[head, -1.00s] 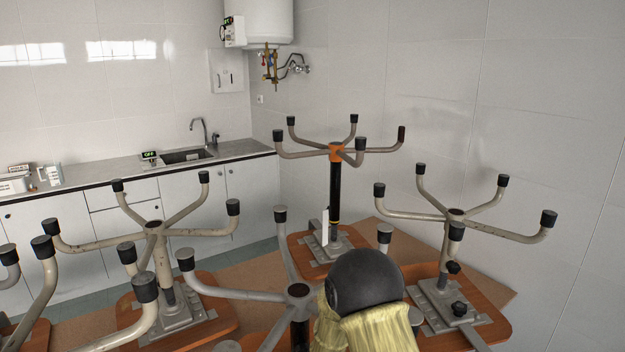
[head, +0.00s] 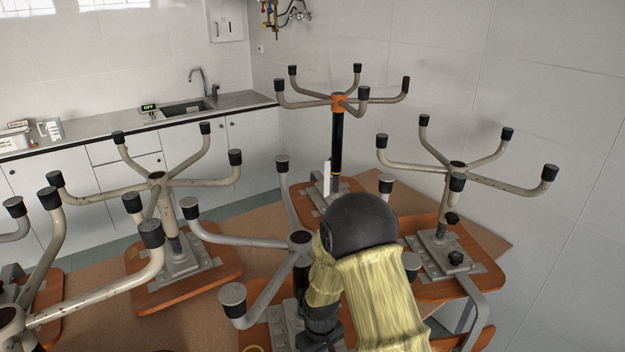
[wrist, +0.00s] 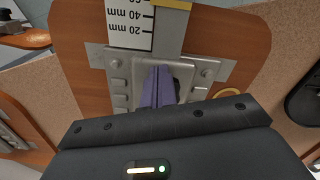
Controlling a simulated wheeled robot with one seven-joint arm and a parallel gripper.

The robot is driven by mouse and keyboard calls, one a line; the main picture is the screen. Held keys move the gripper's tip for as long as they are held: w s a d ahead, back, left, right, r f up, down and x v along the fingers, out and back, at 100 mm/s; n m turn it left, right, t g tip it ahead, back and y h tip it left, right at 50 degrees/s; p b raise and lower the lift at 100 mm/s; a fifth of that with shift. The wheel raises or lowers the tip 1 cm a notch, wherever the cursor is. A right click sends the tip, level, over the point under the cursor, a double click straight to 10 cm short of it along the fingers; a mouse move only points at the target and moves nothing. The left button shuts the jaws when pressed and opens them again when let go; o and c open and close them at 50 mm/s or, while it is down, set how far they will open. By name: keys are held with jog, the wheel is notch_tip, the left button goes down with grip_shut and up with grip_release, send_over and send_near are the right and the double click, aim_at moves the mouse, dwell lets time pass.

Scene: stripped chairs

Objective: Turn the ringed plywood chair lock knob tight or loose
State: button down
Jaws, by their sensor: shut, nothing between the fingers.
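My gripper (wrist: 158,72) shows in the wrist view as two purple fingers, closed together and empty, over a grey metal plate (wrist: 117,85) on an upturned plywood seat (wrist: 85,75). A yellow ring (wrist: 228,93) lies flat at the plate's right edge. No lock knob is clearly visible there; one may be hidden behind the fingers or gripper body. In the head view, my arm reaches down beside the nearest chair (head: 299,241), with part of a yellow ring (head: 253,349) at the bottom edge. The fingers are out of sight there.
A white millimetre scale (wrist: 130,25) stands just beyond the fingers. Upturned chairs crowd around, including an orange-hubbed one (head: 338,101) behind and one at right with black knobs (head: 455,257). Their curved legs stick up on both sides. A counter with a sink (head: 182,103) is behind.

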jog(key=shift+s+d, duration=0.15)
jog(key=shift+d, duration=0.2)
jog(key=shift+s, duration=0.1)
notch_tip(320, 180, up, 6)
jog(key=p, duration=0.4)
jog(key=shift+p, duration=0.3)
